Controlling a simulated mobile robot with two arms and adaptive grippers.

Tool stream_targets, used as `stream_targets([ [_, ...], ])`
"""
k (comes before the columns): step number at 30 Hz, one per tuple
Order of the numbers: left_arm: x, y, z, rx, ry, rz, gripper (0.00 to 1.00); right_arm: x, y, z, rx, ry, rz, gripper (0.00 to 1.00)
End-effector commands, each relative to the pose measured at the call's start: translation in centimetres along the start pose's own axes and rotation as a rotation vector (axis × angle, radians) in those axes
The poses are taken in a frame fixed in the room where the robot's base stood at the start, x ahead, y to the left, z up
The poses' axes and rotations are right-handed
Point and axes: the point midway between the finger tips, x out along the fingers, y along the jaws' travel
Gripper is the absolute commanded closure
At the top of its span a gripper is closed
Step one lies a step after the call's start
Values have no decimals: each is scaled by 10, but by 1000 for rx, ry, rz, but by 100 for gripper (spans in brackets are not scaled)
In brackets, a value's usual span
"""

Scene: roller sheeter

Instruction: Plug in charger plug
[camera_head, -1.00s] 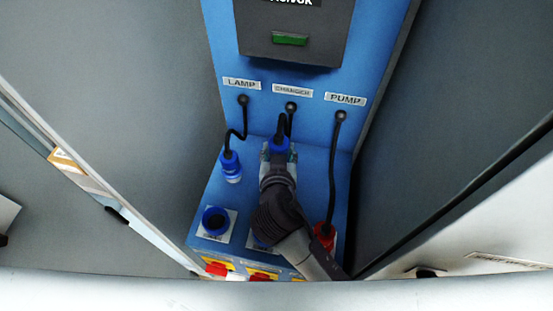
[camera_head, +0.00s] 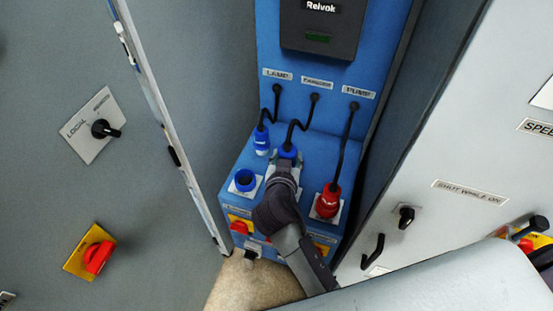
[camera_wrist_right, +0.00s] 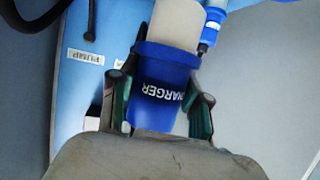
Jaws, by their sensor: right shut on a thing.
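The blue charger plug (camera_head: 288,151) hangs on its black cable below the middle label of the blue panel. My right gripper (camera_head: 285,161) is shut on it. In the right wrist view, the fingers (camera_wrist_right: 158,105) sit on both sides of the plug (camera_wrist_right: 160,88), which bears the word CHARGER upside down and has a whitish part beyond its blue collar. The charger socket is hidden behind my right gripper and arm in the head view. My left gripper is not in view.
The blue lamp plug (camera_head: 262,140) hangs to the left. An empty blue socket (camera_head: 245,180) is on the ledge's left. The red pump plug (camera_head: 328,201) sits at a socket on the right. Grey cabinet walls (camera_head: 190,90) and a white panel (camera_head: 450,150) flank the ledge.

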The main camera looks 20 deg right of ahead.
Motion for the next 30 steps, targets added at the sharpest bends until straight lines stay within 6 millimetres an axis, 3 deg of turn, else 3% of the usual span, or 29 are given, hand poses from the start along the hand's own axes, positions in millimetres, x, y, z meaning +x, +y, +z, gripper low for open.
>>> stream_targets([
  [3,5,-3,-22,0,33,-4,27,2,0,4,0,2,0,99],
  [8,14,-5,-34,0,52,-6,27,6,0,14,-1,2,0,99],
  [20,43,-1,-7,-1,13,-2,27,21,0,50,-2,2,-1,99],
  [30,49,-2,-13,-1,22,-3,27,24,0,59,0,2,-1,99],
])
